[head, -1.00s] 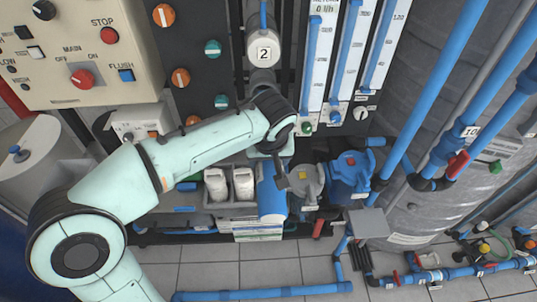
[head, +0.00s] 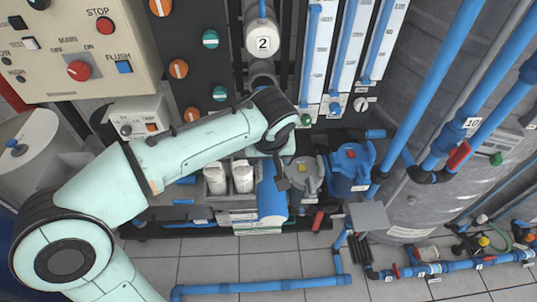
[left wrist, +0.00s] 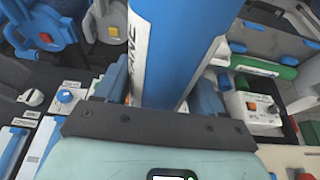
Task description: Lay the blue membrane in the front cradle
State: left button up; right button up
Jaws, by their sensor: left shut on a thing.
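The blue membrane (head: 272,203) is a blue cylinder held in my left gripper (head: 274,165), low in front of the rack in the head view. In the left wrist view it is a long blue tube (left wrist: 185,45) with a white lettered band, running up and away from between the fingers (left wrist: 160,92). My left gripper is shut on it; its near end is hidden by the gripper. I cannot make out the front cradle for certain. My right gripper is not in view.
Two white bottles (head: 242,177) in a grey holder stand just left of the membrane. A grey pump (head: 304,176) and a blue pump (head: 352,165) stand close at its right. Blue pipe (head: 260,287) crosses the tiled floor. A large grey tank (head: 432,205) stands at the right.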

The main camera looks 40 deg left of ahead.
aim_at(262, 187)
pick_arm(q)
jog(key=shift+s+d+b, duration=0.5)
jog(key=shift+s+d, duration=0.4)
jog(key=shift+s, duration=0.15)
jog(key=shift+s+d+b, duration=0.35)
jog(key=shift+s+d, duration=0.5)
jog(key=shift+s, duration=0.2)
jog(key=shift+s+d+b, duration=0.35)
jog(key=shift+s+d, duration=0.5)
jog(key=shift+s, duration=0.15)
jog(key=shift+a, duration=0.1)
jog(key=n, duration=0.1)
jog(key=s+a+n, duration=0.1)
jog(key=n, duration=0.1)
jog(key=shift+s+a+f+n+g+y+b, duration=0.1)
jog(key=shift+a+f+n+g+y+b, duration=0.2)
jog(key=shift+f+g+y+b, duration=0.1)
jog(key=s+a+f+n+g+b, duration=0.1)
jog(key=s+a+f+n+g, duration=0.2)
jog(key=n, duration=1.1)
jog(key=s+a+g, duration=0.1)
jog(key=s+a, duration=0.1)
jog(key=a, duration=0.1)
jog(key=shift+g+b, duration=0.3)
jog(key=shift+g, duration=0.1)
jog(key=shift+s+r, duration=0.1)
